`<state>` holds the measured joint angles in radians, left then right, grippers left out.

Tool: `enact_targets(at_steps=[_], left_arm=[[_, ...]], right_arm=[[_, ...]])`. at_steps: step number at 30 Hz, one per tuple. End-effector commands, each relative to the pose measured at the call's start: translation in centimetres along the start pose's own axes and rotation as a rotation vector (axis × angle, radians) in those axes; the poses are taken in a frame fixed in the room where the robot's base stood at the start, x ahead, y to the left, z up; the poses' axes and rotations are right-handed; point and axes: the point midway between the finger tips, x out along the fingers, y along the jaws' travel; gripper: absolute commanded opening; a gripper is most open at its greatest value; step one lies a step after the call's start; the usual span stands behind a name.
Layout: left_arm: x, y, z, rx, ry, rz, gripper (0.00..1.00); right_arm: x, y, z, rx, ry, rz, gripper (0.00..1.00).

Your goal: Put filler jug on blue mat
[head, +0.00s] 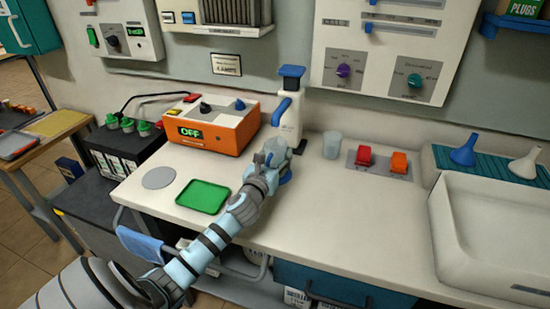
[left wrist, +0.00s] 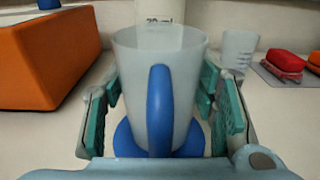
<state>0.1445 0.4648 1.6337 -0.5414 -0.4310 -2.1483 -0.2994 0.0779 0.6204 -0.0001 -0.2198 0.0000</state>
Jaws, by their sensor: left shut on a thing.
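The filler jug (left wrist: 188,85) is a translucent pale cup with a blue handle (left wrist: 160,110) facing the left wrist camera. It is upright between the teal-padded fingers of my left gripper (left wrist: 165,115), which is shut on it. A round blue mat (left wrist: 126,140) shows at both sides of the jug's bottom. The jug is over it; I cannot tell whether it touches. In the head view my left gripper (head: 274,153) hides most of the jug, and a bit of the blue mat (head: 287,178) shows beside it. My right gripper is not in view.
A white bottle with a blue top (head: 290,105) stands just behind the gripper. An orange box (head: 232,137) is to the left, a clear cup (head: 332,145) to the right. A green tray (head: 204,196) and a grey disc (head: 158,178) lie on the left.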

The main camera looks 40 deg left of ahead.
Motion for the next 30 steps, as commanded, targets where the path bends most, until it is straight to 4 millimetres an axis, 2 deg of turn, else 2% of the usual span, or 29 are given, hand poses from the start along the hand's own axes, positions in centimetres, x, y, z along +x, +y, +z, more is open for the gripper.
enact_targets(at_steps=[4, 5, 8, 17, 20, 23, 30], left_arm=[[0.0, 0.0, -0.5, 0.000, 0.000, 0.000, 0.15], [0.0, 0.0, -0.4, 0.000, 0.000, 0.000, 0.58], [0.0, 0.0, -0.4, 0.000, 0.000, 0.000, 0.73], [0.0, 0.0, -0.3, 0.000, 0.000, 0.001, 0.73], [-0.1, 0.0, 0.2, 0.001, 0.001, 0.001, 0.73], [-1.7, 0.0, 0.1, 0.003, 0.002, -0.001, 0.73], [-8.1, 0.0, 0.0, 0.003, 0.004, -0.002, 0.73]], right_arm=[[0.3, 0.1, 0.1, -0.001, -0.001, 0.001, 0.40], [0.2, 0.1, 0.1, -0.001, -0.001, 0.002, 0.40], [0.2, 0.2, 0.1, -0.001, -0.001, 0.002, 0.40], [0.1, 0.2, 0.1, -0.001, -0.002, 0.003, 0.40], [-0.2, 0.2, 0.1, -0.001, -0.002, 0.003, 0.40], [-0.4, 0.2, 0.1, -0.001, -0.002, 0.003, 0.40], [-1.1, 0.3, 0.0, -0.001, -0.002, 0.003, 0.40]])
